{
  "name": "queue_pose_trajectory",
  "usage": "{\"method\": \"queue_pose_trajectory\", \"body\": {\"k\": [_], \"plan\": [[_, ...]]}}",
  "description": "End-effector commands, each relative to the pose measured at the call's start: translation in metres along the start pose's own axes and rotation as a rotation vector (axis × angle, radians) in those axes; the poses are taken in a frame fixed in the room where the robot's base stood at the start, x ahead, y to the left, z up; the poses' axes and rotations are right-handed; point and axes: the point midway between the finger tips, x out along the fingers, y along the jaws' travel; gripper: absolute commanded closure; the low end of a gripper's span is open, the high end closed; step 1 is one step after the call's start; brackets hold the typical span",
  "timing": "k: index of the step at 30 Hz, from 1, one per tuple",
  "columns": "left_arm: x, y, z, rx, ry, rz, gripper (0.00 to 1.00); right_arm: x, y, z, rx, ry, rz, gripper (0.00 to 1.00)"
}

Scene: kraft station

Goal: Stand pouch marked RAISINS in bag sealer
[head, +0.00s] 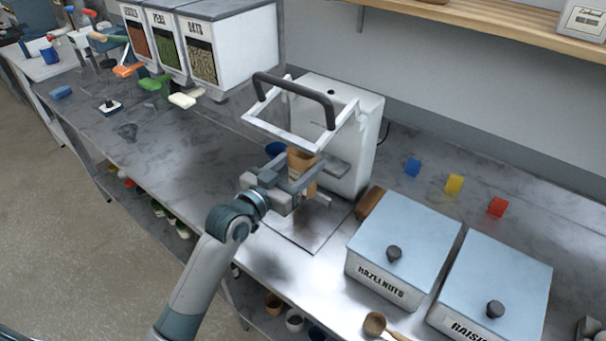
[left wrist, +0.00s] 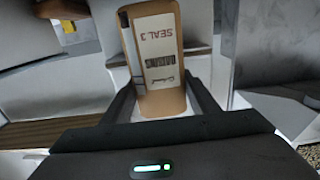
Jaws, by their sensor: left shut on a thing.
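The brown kraft pouch (head: 301,165) stands about upright between the fingers of my left gripper (head: 305,182). In the left wrist view the pouch (left wrist: 160,60) carries a white label reading RAISINS and SEAL 3. My left gripper (left wrist: 162,100) is shut on its sides. The bag sealer (head: 349,128) is a white machine with a raised frame and a dark handle (head: 297,88). The pouch is in front of the sealer, below the raised frame. I cannot tell whether the pouch touches the sealer. My right gripper is not in view.
Bins marked HAZELNUTS (head: 385,284) and RAISINS (head: 470,322) stand at the right, with a wooden scoop (head: 376,324) in front. Dispensers (head: 203,62) stand at the back left. The counter left of the arm is mostly clear.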

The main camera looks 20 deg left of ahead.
Motion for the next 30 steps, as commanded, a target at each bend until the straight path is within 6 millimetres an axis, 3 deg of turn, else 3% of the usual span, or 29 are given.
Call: {"method": "queue_pose_trajectory", "body": {"k": [6, 17, 25, 30], "plan": [[0.0, 0.0, 0.016, 0.0, 0.002, 0.0, 0.81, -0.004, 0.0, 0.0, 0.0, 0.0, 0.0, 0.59], [-0.001, 0.0, 0.018, 0.001, 0.002, 0.0, 0.81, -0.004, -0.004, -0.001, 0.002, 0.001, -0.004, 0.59], [-0.001, -0.001, 0.048, 0.001, -0.002, -0.001, 0.81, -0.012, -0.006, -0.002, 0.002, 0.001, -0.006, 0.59], [0.003, -0.001, 0.054, 0.002, 0.002, -0.002, 0.81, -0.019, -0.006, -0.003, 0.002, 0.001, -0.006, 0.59]]}}
